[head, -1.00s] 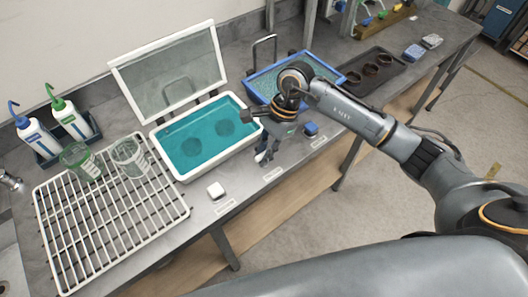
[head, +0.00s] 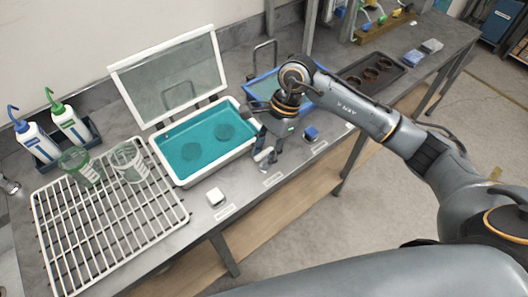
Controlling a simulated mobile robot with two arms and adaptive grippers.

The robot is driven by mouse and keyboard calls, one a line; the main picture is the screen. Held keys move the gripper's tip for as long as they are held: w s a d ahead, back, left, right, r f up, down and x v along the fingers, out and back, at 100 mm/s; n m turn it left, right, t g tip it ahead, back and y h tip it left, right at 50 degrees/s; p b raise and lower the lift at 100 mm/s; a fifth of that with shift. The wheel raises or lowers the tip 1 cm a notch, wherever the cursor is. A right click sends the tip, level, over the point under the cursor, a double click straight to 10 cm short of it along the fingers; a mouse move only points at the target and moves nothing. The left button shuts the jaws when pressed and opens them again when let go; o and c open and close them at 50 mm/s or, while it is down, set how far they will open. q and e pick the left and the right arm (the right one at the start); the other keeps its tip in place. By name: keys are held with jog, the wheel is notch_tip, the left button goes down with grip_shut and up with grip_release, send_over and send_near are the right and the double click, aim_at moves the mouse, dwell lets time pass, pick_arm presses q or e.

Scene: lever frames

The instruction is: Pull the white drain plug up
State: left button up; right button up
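A small white block-like plug (head: 215,197) stands on the grey bench near its front edge, with a pale label in front of it. A blue plug (head: 311,133) stands farther right along the same edge. My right gripper (head: 264,157) points down between these two, behind the middle label, apart from both. Its fingers are small and partly overlap, so whether they are open or shut is unclear. Anything directly under them is hidden. My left gripper is out of view.
A white tray of teal liquid (head: 178,183) with a raised framed lid (head: 172,75) lies behind the plugs. A white wire rack (head: 110,235) with two beakers is at left. A blue-rimmed tray (head: 262,77) and a dark tray (head: 398,83) are at right.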

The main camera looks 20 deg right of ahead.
jog(key=shift+r, duration=0.1)
jog(key=v, duration=1.1)
jog(key=shift+d+r, duration=0.25)
jog(key=shift+r, duration=0.1)
